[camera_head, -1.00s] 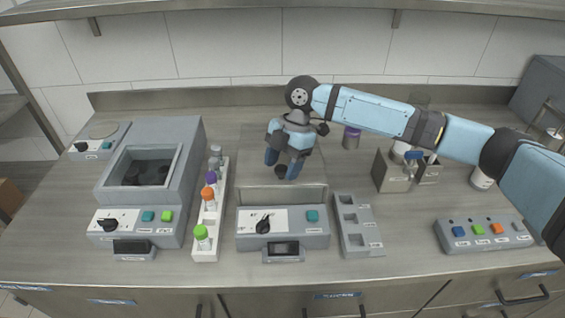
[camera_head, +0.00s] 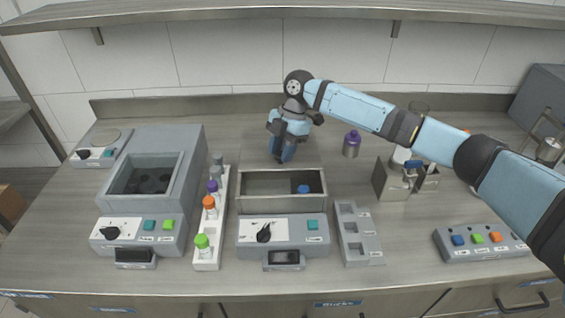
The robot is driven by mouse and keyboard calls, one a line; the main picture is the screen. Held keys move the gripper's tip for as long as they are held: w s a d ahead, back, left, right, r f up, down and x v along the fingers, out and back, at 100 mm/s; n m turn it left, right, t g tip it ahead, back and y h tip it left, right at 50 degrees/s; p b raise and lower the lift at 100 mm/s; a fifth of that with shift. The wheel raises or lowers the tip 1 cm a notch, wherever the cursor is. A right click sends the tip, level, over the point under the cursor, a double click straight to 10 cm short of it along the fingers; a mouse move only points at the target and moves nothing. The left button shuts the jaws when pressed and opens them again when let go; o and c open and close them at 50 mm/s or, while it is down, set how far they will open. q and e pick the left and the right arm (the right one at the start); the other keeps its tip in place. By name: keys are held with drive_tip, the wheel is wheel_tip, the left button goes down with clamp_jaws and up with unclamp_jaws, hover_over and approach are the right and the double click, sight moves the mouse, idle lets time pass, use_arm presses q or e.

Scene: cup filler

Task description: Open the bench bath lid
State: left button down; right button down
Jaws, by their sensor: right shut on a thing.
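The bench bath (camera_head: 283,232) stands in the middle of the counter, with a dial, a teal button and a small display on its front. Its basin is uncovered, and a blue-capped item (camera_head: 303,189) shows inside at the right. My right gripper (camera_head: 284,158) is just behind the basin's back edge, pointing down. It is shut on the lid's handle, but its fingers hide the grip. The lid itself is hard to make out against the grey metal behind the basin. My left gripper is out of view.
A white rack (camera_head: 207,240) with capped tubes and a larger grey device (camera_head: 150,195) stand to the left. A grey slotted block (camera_head: 357,235) is close on the right. A purple-capped bottle (camera_head: 351,145) stands behind right; a button panel (camera_head: 482,238) is far right.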

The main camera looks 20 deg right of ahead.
drive_tip(key=shift+w+d, duration=0.25)
drive_tip(key=shift+w, duration=0.55)
drive_tip(key=c, duration=0.8)
unclamp_jaws()
drive_tip(key=v, duration=1.3)
drive_tip(key=shift+d+r, duration=0.2)
drive_tip(key=shift+r, duration=0.15)
